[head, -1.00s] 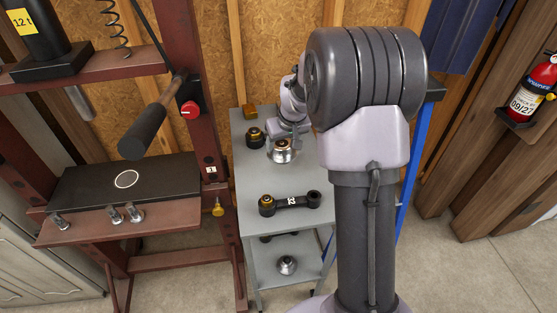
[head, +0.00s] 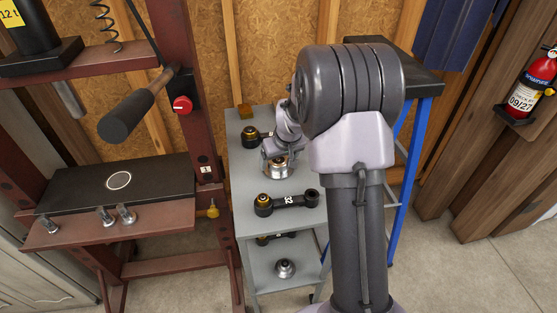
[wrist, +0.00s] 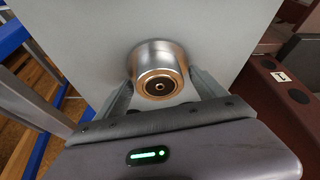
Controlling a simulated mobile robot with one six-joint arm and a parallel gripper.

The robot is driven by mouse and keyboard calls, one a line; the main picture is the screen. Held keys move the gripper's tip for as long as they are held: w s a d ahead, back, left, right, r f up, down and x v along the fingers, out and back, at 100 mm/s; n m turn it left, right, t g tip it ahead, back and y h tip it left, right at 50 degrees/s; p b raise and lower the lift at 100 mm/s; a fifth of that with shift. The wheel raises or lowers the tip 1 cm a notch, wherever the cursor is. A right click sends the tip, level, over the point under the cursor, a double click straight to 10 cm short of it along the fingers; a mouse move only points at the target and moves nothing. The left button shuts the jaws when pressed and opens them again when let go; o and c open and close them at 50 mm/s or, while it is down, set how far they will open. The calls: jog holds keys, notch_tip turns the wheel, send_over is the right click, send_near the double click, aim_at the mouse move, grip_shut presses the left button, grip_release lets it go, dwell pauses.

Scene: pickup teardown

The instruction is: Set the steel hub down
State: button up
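The steel hub (head: 277,167) is a shiny round part with a brass-coloured ring and a dark centre. In the head view it is at the grey cart's top (head: 243,190), behind the black link arm. My gripper (head: 280,154) is at the hub from above, partly hidden by my own wrist. In the wrist view the hub (wrist: 158,72) sits between the two fingers of my gripper (wrist: 160,78), which close on its sides. I cannot tell whether its underside touches the cart top.
A black link arm (head: 287,202) with a brass bushing lies in front of the hub. A black-and-brass bushing (head: 250,136) and a small brown block (head: 245,111) are behind. Another steel part (head: 285,268) is on the lower shelf. The red press frame (head: 190,130) stands left.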

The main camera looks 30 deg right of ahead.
jog(key=shift+r, duration=0.1)
jog(key=s+a+r+p, duration=0.2)
jog(key=s+a+r, duration=0.15)
jog(key=r, duration=0.55)
jog(key=s+a+r+p, duration=0.25)
jog(key=s+r, duration=0.25)
jog(key=r, duration=0.4)
jog(key=s+a+r+m+y, duration=0.1)
jog(key=s+a+r, duration=0.1)
jog(key=s+a, duration=0.5)
jog(key=s+a+r+m+t+y, duration=0.1)
jog(key=s+a, duration=0.6)
jog(key=s, duration=0.8)
notch_tip(320, 180, up, 3)
jog(key=shift+s+f+m, duration=0.15)
jog(key=shift+s+m, duration=0.1)
jog(key=shift+m, duration=0.45)
jog(key=shift+a, duration=0.1)
